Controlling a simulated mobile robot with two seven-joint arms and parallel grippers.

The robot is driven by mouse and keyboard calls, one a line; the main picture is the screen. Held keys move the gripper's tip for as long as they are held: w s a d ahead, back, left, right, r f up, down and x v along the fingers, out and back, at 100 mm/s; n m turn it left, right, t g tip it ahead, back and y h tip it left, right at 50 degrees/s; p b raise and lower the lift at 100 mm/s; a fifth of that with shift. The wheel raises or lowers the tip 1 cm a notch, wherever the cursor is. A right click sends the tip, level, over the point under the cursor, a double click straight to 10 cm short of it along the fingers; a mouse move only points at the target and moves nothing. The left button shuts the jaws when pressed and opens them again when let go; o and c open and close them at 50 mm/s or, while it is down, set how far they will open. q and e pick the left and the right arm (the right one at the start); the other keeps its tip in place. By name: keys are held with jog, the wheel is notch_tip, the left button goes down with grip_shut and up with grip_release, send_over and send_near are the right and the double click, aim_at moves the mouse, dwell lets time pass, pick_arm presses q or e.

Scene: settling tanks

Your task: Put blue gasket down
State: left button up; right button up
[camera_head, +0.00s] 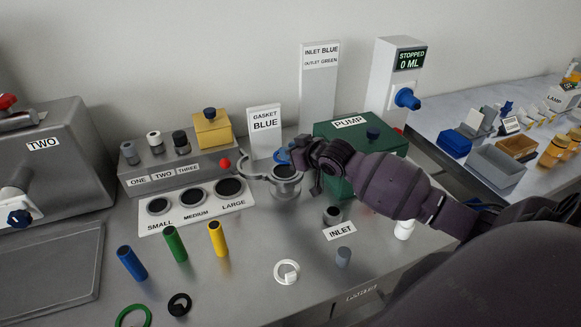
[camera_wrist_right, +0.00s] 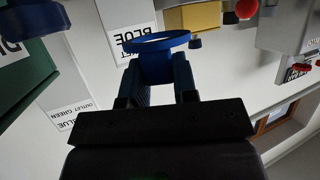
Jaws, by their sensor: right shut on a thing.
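My right gripper (camera_head: 292,158) reaches in from the right and is shut on the blue gasket. The blue gasket (camera_head: 282,155) is partly hidden by the gripper in the head view. In the right wrist view the gasket (camera_wrist_right: 153,46) is a blue ring with a block-like tab, and the tab is between the fingers (camera_wrist_right: 158,82). It is held above a round grey metal fitting (camera_head: 284,187) with an open clamp ring (camera_head: 256,172), in front of the "GASKET BLUE" sign (camera_head: 265,130). Whether it touches the fitting cannot be told. My left gripper is not in view.
The green pump box (camera_head: 338,182) stands behind my right wrist. A white ring (camera_head: 287,271), black ring (camera_head: 179,304) and green ring (camera_head: 133,317) lie at the front. Blue, green and yellow cylinders (camera_head: 217,239) stand left. Bare bench lies between the yellow cylinder and white ring.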

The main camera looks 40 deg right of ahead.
aim_at(291, 176)
jog(key=shift+f, duration=2.65)
jog(key=shift+f, duration=0.2)
jog(key=o, duration=0.9)
jog(key=shift+r, duration=0.25)
jog(key=v, duration=1.2)
